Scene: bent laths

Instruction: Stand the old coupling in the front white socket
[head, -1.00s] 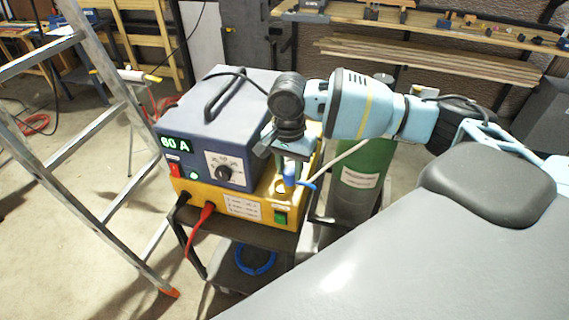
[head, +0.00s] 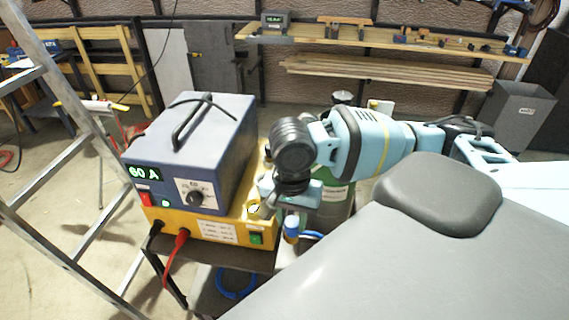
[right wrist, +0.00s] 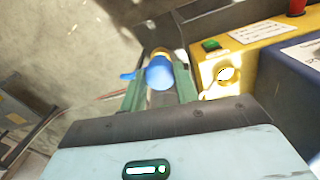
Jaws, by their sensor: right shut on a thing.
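My right gripper (head: 291,212) is shut on the coupling (head: 292,230), which hangs below the jaws beside the front right corner of the yellow base. The coupling has a blue body, a yellow-orange band and a blue side lever. In the right wrist view the coupling (right wrist: 160,72) shows end-on between the green fingers of the gripper (right wrist: 160,92). A pale round socket (head: 253,207) is on top of the yellow base, left of the gripper, and also shows in the right wrist view (right wrist: 228,76). I cannot tell whether it is the front one. The left gripper is not in view.
A blue welding unit (head: 190,140) sits on the yellow base (head: 200,228), with a red cable (head: 178,250) at its front. A green cylinder (head: 335,205) stands behind my right arm. A ladder (head: 75,160) stands at left. A shelf (head: 400,47) runs along the back.

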